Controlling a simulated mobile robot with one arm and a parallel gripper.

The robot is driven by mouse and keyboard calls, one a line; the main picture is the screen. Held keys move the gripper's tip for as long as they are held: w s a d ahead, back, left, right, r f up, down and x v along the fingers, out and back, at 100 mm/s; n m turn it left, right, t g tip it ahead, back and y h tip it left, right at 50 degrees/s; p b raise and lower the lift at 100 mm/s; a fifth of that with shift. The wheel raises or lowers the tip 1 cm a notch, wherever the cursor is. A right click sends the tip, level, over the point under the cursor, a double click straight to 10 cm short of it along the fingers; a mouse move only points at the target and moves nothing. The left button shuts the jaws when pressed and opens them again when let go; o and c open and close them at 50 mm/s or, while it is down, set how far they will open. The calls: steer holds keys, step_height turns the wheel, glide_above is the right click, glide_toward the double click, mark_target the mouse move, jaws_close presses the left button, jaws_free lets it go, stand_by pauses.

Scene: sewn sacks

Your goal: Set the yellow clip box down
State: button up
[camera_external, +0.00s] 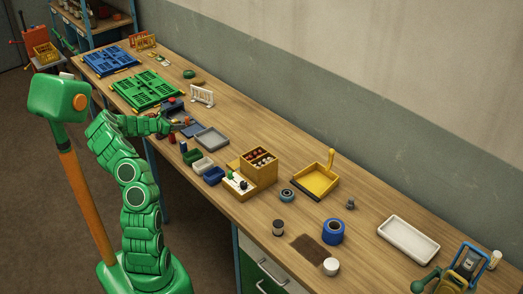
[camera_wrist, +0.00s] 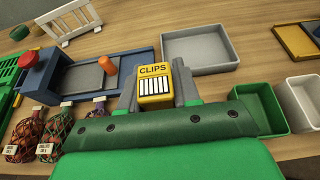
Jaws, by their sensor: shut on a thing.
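The yellow clip box (camera_wrist: 155,86), with a "CLIPS" label and a barred white panel, is between the grey fingers of my gripper (camera_wrist: 158,90) in the wrist view. The fingers are shut on its sides. My gripper also shows small in the external view (camera_external: 180,124), over the near edge of the bench, where I cannot make out the box. The wrist view does not show clearly whether the box touches anything below; its lower end is hidden by my green gripper body.
A blue-grey fixture (camera_wrist: 80,75) with a red knob and an orange peg is left of the box. A grey tray (camera_wrist: 200,68) lies beyond it. Green (camera_wrist: 262,105) and white (camera_wrist: 304,97) bins stand right. Netted sacks (camera_wrist: 60,128) are at lower left. Bare wood shows behind the tray.

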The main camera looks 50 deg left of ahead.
steer(key=w+d+r, duration=0.4)
steer(key=w+d, duration=0.8)
steer(key=w, duration=0.1)
steer(key=w+d+r, duration=0.3)
steer(key=w+d, duration=0.9)
steer(key=w, duration=0.1)
steer(key=w+d+r, duration=0.2)
steer(key=d, duration=0.9)
steer(key=w+d+r, duration=0.3)
steer(key=d, duration=0.8)
steer(key=w+d+r, duration=0.2)
steer(key=d, duration=0.9)
steer(key=s+f+m+h, duration=0.3)
steer(key=s+h, duration=0.1)
steer(key=s, duration=0.9)
steer(key=shift+r, duration=2.6)
steer(key=s+d+m+g+h, duration=0.3)
steer(key=s+m+g+h, duration=0.15)
steer(key=s, duration=0.35)
steer(key=s+d+m+g+h, duration=0.2)
steer(key=s+m+g+h, duration=0.2)
steer(key=s+m, duration=0.3)
steer(key=shift+n, duration=0.45)
steer(key=f, duration=1.5)
steer(key=s+f, duration=0.1)
steer(key=f, duration=0.7)
